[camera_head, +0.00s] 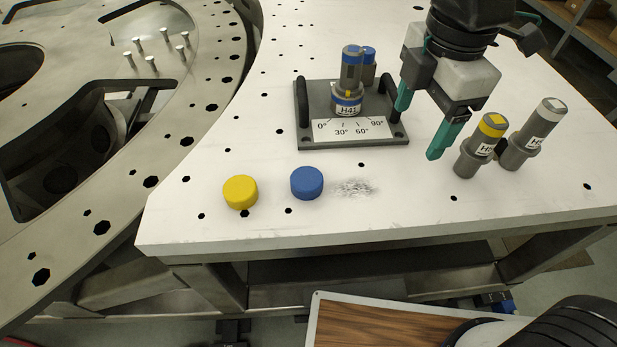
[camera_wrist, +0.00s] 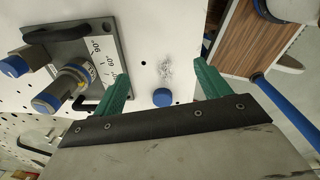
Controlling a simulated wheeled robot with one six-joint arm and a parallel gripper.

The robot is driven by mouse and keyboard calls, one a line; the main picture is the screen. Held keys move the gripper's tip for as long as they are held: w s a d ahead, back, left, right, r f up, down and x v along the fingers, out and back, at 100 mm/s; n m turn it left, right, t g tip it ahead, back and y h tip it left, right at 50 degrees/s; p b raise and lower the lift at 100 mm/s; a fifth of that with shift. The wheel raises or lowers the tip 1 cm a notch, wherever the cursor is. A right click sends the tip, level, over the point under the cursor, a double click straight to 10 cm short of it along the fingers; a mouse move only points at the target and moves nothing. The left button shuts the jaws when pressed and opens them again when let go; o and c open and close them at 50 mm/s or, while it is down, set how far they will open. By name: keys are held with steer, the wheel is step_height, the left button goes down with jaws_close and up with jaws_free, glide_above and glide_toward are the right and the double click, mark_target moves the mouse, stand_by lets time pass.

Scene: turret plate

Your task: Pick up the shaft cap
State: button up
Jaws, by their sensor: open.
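Two round caps lie on the white plate, a blue cap (camera_head: 307,183) and a yellow cap (camera_head: 240,192) to its left. Which one is the shaft cap cannot be told from their looks. My gripper (camera_head: 418,130) has green fingers spread open with nothing between them. In the head view it hangs above the plate, up and right of the blue cap and apart from it. In the wrist view the blue cap (camera_wrist: 162,97) shows in the gap between the fingers (camera_wrist: 163,86), beyond them. The yellow cap is not seen in the wrist view.
A grey fixture (camera_head: 310,140) with an angle scale and black handles holds blue-banded cylinders (camera_head: 350,85). A yellow-banded cylinder (camera_head: 480,145) and a white-topped cylinder (camera_head: 533,135) stand right of my gripper. The plate's front edge is clear.

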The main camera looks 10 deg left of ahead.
mark_target(306, 176)
steer(key=a+f+n, duration=0.1)
steer(key=a+n, duration=0.3)
steer(key=a, duration=0.1)
steer(key=s+a+f+n, duration=0.1)
steer(key=a+n, duration=0.4)
steer(key=s+a+f+n, duration=0.1)
steer(key=a+n, duration=0.3)
steer(key=a, duration=0.1)
steer(key=shift+f+n+g, duration=0.2)
steer(key=shift+n+g, duration=0.1)
steer(key=shift+n, duration=0.3)
steer(key=f, duration=0.7)
steer(key=shift+s, duration=0.3)
steer(key=shift+f, duration=0.45)
steer(key=c, duration=1)
